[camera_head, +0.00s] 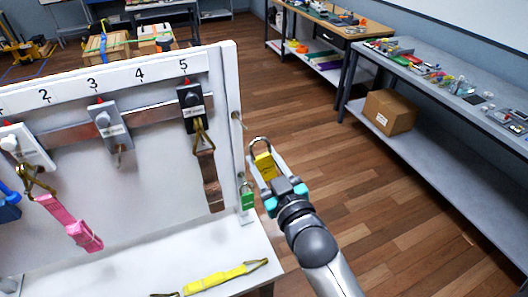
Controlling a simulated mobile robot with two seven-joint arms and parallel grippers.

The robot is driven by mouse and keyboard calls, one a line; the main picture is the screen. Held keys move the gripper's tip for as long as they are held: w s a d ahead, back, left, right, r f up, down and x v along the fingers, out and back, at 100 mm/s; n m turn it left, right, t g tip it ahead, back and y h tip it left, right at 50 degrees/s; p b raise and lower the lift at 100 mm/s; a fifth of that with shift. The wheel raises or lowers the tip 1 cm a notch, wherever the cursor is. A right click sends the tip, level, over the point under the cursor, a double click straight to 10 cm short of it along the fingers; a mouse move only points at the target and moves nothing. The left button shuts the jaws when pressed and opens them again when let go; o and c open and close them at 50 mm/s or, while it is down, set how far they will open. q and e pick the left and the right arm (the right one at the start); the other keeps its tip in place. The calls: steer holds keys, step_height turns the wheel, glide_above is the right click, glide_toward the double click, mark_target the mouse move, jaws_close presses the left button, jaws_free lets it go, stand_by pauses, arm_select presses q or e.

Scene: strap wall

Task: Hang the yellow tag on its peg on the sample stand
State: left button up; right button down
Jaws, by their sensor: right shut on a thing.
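The yellow tag (265,165) looks like a padlock, with a yellow body and a metal shackle loop pointing up. My right gripper (266,172) is shut on its body and holds it in the air just right of the white panel's edge. The sample stand (230,90) is a white upright panel with numbered positions. A bare metal peg (239,118) shows on its right side, above and left of the tag; the shackle appears apart from it. A green tag (247,197) hangs lower on the same side. My left gripper is not in view.
Grey buckles (110,128) and straps hang on the panel, including a pink strap (72,222) and a brown one (209,180). A yellow strap (215,279) lies on the stand's white shelf. A grey bench (440,92) stands right; the floor between is clear.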

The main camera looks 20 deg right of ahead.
steer(key=shift+w+f+b, duration=0.2)
steer(key=shift+w+b, duration=0.4)
steer(key=shift+w, duration=0.45)
steer(key=shift+w+a+f+b, duration=0.1)
steer(key=shift+w+f+b, duration=0.2)
steer(key=shift+w+b, duration=0.65)
steer(key=shift+w+a+f+b, duration=0.1)
steer(key=shift+w+f+b, duration=0.2)
steer(key=shift+w, duration=1.3)
steer(key=shift+w+f+b, duration=0.25)
steer(key=shift+w+b, duration=0.45)
steer(key=shift+w, duration=0.55)
steer(key=shift+c, duration=1.3)
jaws_free()
